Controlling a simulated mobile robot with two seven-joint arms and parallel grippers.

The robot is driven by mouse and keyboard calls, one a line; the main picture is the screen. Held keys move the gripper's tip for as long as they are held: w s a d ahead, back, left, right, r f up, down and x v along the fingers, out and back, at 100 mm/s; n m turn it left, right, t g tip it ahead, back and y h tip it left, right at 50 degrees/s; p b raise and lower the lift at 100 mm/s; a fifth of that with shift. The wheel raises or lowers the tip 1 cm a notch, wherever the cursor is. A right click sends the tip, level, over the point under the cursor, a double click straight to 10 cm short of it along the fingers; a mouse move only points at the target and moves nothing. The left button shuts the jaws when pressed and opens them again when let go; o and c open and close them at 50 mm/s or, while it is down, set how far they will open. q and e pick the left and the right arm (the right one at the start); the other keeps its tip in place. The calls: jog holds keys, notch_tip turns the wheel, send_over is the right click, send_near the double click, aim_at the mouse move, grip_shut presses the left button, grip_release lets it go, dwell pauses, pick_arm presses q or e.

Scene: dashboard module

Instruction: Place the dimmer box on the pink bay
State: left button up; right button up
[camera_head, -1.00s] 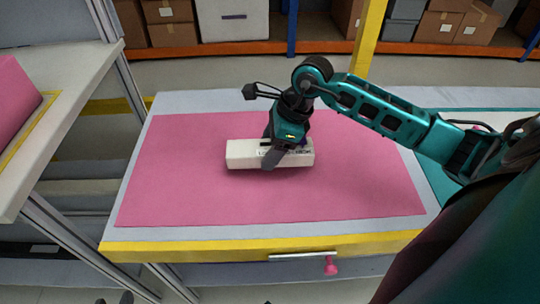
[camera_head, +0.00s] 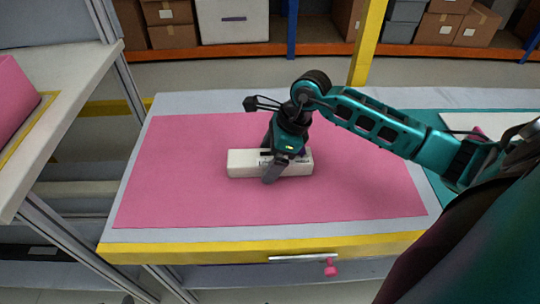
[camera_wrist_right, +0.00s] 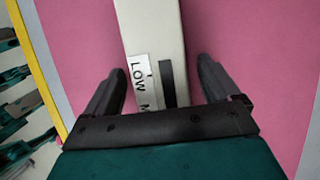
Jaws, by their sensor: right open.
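The dimmer box is a long white box (camera_head: 243,163) lying flat on the pink bay (camera_head: 180,190), near its middle. Its long side runs left to right in the head view. My right gripper (camera_head: 270,160) is over the box, with one finger on its near side and the other mostly hidden behind it. In the right wrist view the box (camera_wrist_right: 152,30) shows a label and a dark slot. The open fingers (camera_wrist_right: 155,85) stand on either side of it, with a gap at each side. My left gripper is not in view.
The table has a yellow front edge (camera_head: 200,248) with a handle and a pink knob (camera_head: 330,268) below. A teal area (camera_head: 440,195) lies right of the pink bay. A shelf with a pink item (camera_head: 15,95) stands at the left.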

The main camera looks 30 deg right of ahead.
jog(key=shift+r, duration=0.2)
jog(key=shift+d+r, duration=0.15)
jog(key=shift+r, duration=0.2)
jog(key=p+v, duration=0.2)
jog(key=v, duration=0.9)
jog(key=shift+s, duration=0.15)
